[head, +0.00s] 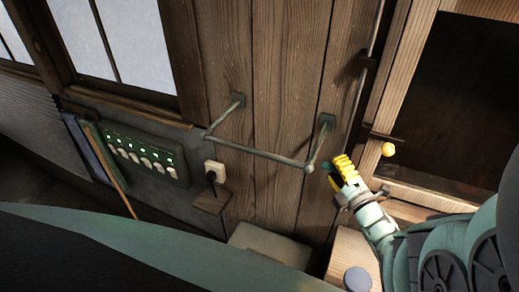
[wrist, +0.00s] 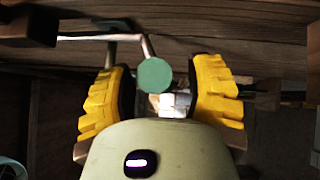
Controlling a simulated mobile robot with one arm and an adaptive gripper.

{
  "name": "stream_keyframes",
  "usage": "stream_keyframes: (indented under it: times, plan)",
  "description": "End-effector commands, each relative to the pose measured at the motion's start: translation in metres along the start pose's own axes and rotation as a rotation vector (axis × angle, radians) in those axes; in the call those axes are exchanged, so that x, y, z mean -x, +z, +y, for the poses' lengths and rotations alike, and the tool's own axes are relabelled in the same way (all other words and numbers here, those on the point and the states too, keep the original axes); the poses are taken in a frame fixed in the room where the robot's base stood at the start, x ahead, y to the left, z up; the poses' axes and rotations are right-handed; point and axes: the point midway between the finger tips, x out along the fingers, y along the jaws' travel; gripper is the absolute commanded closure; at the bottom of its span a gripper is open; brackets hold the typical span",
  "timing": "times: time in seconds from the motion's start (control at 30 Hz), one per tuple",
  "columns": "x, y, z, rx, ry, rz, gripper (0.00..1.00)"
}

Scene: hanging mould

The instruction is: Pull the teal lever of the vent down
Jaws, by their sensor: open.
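A teal round knob (wrist: 154,75), which looks like the end of the lever, shows between my yellow fingers in the wrist view, with a gap on each side. In the head view a small teal end (head: 328,166) shows by my fingertips, near the right corner of a grey-green bar (head: 258,152) on the plank wall. My gripper (head: 336,173) is open and empty; its fingers also show in the wrist view (wrist: 160,88). How far the knob reaches between the fingers I cannot tell. I cannot make out the vent itself.
A switch panel (head: 145,157) and a white socket (head: 214,171) are on the left wall. A pale box (head: 268,248) stands low below the bar.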

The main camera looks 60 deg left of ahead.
Motion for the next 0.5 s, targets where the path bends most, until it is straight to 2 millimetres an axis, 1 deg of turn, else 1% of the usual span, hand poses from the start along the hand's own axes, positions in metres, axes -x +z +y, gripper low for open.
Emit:
stream_keyframes:
  times: [0.23, 0.27, 0.5]
  plan:
    - [-0.0009, -0.0016, -0.0003, -0.001, -0.001, 0.004, 0.48]
    - [-0.0009, -0.0016, -0.0003, -0.001, -0.001, 0.004, 0.44]
    - [-0.0005, -0.0012, -0.0004, -0.001, -0.001, 0.003, 0.68]
